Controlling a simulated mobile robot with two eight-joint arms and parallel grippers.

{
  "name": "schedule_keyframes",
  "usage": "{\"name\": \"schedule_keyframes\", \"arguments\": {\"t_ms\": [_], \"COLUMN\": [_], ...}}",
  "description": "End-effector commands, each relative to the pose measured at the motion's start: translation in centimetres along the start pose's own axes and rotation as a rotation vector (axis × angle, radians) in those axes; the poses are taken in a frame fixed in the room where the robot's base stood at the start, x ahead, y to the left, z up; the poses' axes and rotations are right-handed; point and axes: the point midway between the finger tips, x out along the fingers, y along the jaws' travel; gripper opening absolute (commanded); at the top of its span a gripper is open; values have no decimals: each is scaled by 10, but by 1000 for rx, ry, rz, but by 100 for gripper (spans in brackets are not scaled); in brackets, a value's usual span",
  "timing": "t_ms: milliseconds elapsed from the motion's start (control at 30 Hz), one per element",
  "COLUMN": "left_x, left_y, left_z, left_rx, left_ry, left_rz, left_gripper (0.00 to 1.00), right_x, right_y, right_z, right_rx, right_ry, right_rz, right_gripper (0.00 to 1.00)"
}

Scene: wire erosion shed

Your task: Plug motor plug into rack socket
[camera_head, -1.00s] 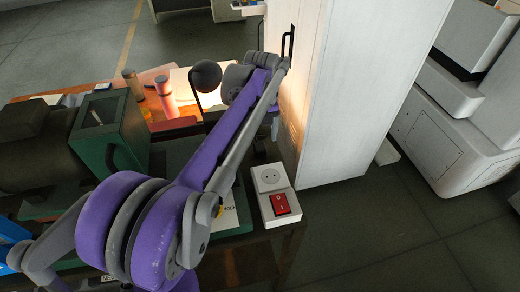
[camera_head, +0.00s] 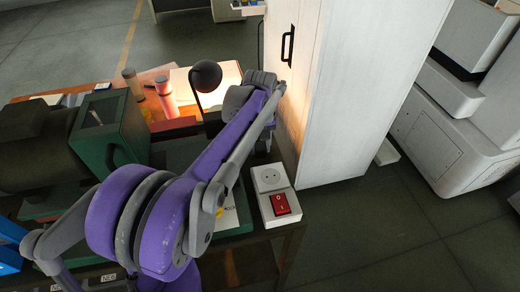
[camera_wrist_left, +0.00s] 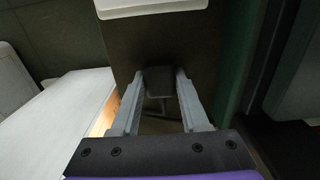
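The rack socket (camera_head: 269,178) is a white round-holed outlet on a white box at the table's front right corner, with a red switch below it. My left arm reaches across the table, its wrist beside the cabinet and beyond the socket. In the left wrist view my left gripper (camera_wrist_left: 160,78) has its two grey fingers around a dark grey block (camera_wrist_left: 158,86), which looks like the motor plug; its pins cannot be made out. A white edge (camera_wrist_left: 150,6) at the top of that view appears to be the socket box. My right gripper is not in view.
A tall white cabinet (camera_head: 345,110) stands close to the right of my left wrist. A black lamp (camera_head: 205,76), a green machine (camera_head: 112,130) and pink and tan cylinders (camera_head: 166,97) crowd the table.

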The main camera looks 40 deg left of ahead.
Motion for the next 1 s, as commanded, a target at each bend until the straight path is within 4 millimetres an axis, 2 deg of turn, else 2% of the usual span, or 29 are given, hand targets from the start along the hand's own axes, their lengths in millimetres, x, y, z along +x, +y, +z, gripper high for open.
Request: {"name": "schedule_keyframes", "arguments": {"t_ms": [33, 167, 200, 433, 533, 800, 1000], "left_x": [0, 0, 0, -2, -10, -63, -93], "left_y": [0, 0, 0, 0, 0, 0, 0], "left_z": [0, 0, 0, 0, 0, 0, 0], "left_rx": [0, 0, 0, 0, 0, -1, -1], "left_ry": [0, 0, 0, 0, 0, 0, 0], "left_rz": [0, 0, 0, 0, 0, 0, 0], "left_gripper": [26, 3, 0, 0, 0, 0, 0], "right_x": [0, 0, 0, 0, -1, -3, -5], "right_y": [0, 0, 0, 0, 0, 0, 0], "right_z": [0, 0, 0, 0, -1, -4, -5], "right_rx": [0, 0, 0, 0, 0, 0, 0], "right_ry": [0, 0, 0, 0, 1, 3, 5], "right_rz": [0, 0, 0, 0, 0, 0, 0], "right_gripper": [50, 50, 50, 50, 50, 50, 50]}}
